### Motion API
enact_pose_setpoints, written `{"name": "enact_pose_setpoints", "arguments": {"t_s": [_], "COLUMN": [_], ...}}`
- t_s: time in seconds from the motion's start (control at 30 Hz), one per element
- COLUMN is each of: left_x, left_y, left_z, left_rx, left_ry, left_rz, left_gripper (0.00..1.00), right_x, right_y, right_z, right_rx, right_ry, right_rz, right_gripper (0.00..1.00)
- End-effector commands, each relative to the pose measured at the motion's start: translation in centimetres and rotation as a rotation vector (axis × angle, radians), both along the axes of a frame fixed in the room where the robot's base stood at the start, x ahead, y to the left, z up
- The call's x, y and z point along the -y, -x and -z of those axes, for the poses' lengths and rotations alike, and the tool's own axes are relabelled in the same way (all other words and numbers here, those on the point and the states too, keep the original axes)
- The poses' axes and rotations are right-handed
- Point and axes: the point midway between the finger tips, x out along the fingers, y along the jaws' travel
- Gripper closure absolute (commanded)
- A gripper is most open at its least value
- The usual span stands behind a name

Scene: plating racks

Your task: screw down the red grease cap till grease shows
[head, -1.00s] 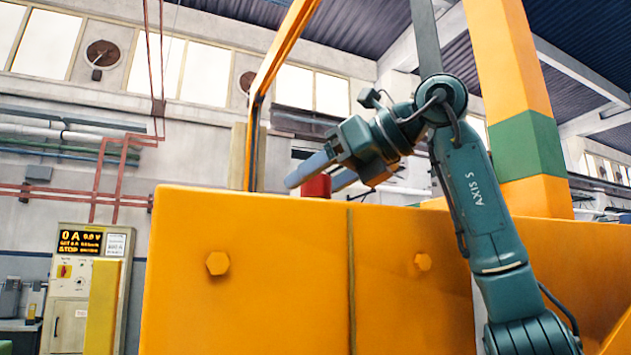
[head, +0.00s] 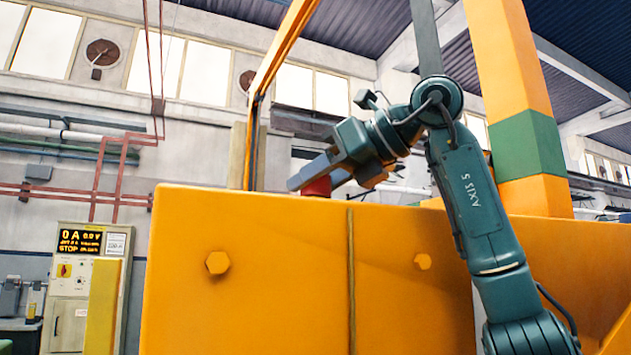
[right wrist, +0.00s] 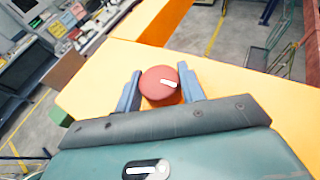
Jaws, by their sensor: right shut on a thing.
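The red grease cap (head: 318,186) stands on top of the orange machine housing (head: 250,260), partly hidden behind my gripper finger in the head view. In the right wrist view the cap (right wrist: 160,85) is round, with a white mark on its top face toward the right. My right gripper (head: 318,180) is shut on the cap, with one blue finger on each side of it (right wrist: 160,92). No grease is visible around the cap in either view. My left gripper is not in view.
An orange post with a green band (head: 530,145) rises behind my right arm. A thin orange frame (head: 270,85) stands left of the gripper. A control cabinet with a lit display (head: 85,250) stands at the far left. The housing top around the cap looks clear.

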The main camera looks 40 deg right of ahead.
Motion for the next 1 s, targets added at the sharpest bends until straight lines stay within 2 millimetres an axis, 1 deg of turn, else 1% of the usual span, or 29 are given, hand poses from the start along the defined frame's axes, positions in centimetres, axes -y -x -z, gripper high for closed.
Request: {"name": "enact_pose_setpoints", "arguments": {"t_s": [0.17,0.37,0.57,1.0], "left_x": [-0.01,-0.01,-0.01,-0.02], "left_y": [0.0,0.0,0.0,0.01], "left_z": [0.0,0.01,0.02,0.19], "left_rx": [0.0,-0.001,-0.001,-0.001], "left_ry": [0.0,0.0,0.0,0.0], "left_rz": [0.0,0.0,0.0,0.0], "left_gripper": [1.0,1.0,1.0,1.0], "right_x": [-0.02,-0.11,-0.12,-0.04], "right_y": [0.02,0.01,0.04,0.11], "right_z": [-0.04,-0.03,-0.08,-0.14], "right_rx": [0.001,0.001,0.002,0.006], "right_ry": [0.001,0.003,0.003,0.002], "right_rz": [0.023,0.111,0.27,0.692], "right_gripper": [0.84,0.84,0.84,0.84]}}
